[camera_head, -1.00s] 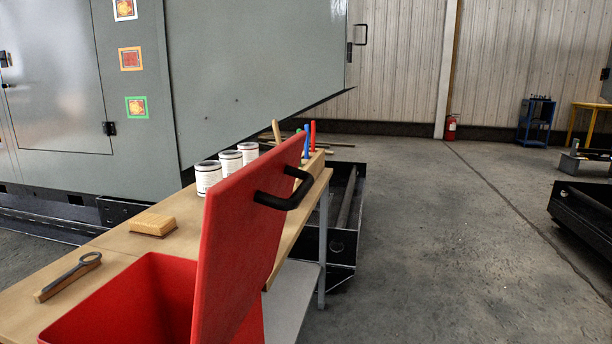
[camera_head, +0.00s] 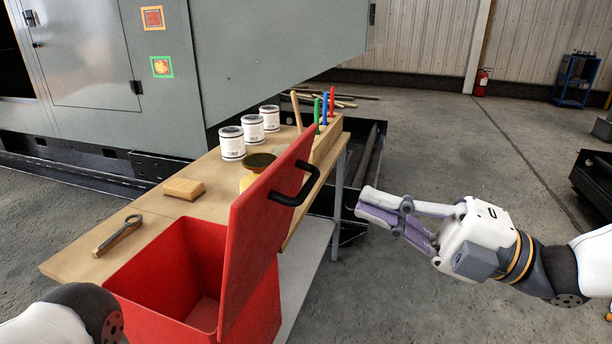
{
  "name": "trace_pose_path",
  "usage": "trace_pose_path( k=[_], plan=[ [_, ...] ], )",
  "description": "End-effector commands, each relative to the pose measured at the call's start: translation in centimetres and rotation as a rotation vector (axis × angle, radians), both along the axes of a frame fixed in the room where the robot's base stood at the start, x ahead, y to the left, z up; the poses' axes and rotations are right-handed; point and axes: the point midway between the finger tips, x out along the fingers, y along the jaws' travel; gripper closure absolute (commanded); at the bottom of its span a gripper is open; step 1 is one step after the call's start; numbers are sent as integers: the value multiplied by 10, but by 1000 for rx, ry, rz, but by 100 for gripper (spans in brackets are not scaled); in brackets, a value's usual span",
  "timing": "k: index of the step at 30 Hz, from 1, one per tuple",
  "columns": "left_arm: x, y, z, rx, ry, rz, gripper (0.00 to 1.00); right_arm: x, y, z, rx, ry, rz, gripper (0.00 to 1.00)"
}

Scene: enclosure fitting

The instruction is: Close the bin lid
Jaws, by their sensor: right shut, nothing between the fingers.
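The red bin (camera_head: 160,280) stands in front of the workbench, and its inside shows empty. Its red lid (camera_head: 262,225) stands up, tilted, on the bin's right side, so the bin is open. A black handle (camera_head: 298,192) sits on the lid's right face. My right gripper (camera_head: 364,204) is shut and empty, to the right of the lid handle and apart from it, its fingers pointing left. My left gripper is out of view; only part of my left arm shows at the lower left.
A grey enclosure (camera_head: 270,60) stands behind.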

Motion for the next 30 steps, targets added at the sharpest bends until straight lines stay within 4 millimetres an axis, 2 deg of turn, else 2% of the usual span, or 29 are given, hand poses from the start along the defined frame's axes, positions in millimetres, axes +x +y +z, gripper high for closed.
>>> trace_pose_path(
  k=[6,12,18,30],
  plan=[
    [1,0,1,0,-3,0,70,15,45,11,-2,3,3,100],
    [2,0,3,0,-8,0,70,26,76,19,-2,4,1,100],
    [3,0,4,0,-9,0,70,30,87,22,-1,5,0,100],
    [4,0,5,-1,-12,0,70,31,89,24,-8,6,0,100]
  ],
)
